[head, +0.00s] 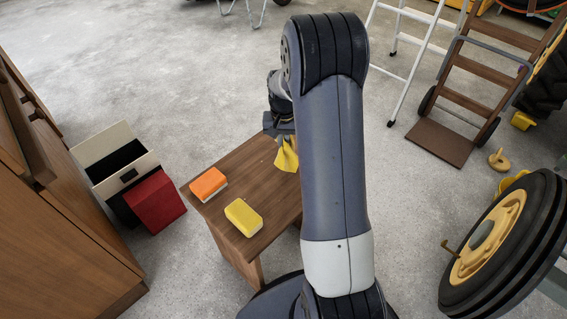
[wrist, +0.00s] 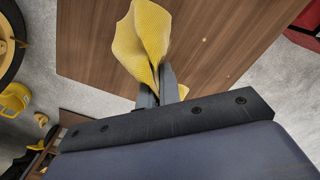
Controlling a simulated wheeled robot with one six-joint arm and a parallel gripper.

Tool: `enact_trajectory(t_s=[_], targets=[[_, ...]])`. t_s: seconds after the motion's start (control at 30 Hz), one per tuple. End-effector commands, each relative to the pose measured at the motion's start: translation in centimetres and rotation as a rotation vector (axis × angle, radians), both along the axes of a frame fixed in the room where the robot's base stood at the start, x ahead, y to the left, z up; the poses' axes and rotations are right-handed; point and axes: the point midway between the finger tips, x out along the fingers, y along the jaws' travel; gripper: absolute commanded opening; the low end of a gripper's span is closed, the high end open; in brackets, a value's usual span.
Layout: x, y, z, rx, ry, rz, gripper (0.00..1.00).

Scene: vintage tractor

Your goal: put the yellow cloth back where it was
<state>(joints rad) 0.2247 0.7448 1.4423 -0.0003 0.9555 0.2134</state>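The yellow cloth (head: 287,158) hangs bunched from my gripper (head: 282,136), over the far part of the small wooden table (head: 233,170). In the wrist view the cloth (wrist: 143,40) rises in folds from between the fingers of my gripper (wrist: 160,88), which are shut on it. The wooden tabletop (wrist: 215,50) lies behind the cloth there. I cannot tell whether the cloth touches the tabletop. My arm hides the table's right side in the head view.
An orange sponge (head: 208,183) and a yellow sponge (head: 243,217) lie on the table's near left part. A black-and-cream bin (head: 118,163) with a red box (head: 155,201) stands left, beside a wooden cabinet (head: 50,220). A hand truck (head: 450,138) and a tractor wheel (head: 500,245) are right.

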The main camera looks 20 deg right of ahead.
Motion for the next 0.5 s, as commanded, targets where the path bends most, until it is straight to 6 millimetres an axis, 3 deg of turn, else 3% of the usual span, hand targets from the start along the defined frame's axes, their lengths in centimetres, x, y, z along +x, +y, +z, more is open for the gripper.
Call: enact_trajectory(t_s=[0.2,0.5], targets=[[0.00,0.00,-0.03,0.000,0.000,0.000,0.00],[0.00,0.00,-0.01,0.000,0.000,0.000,0.27]])
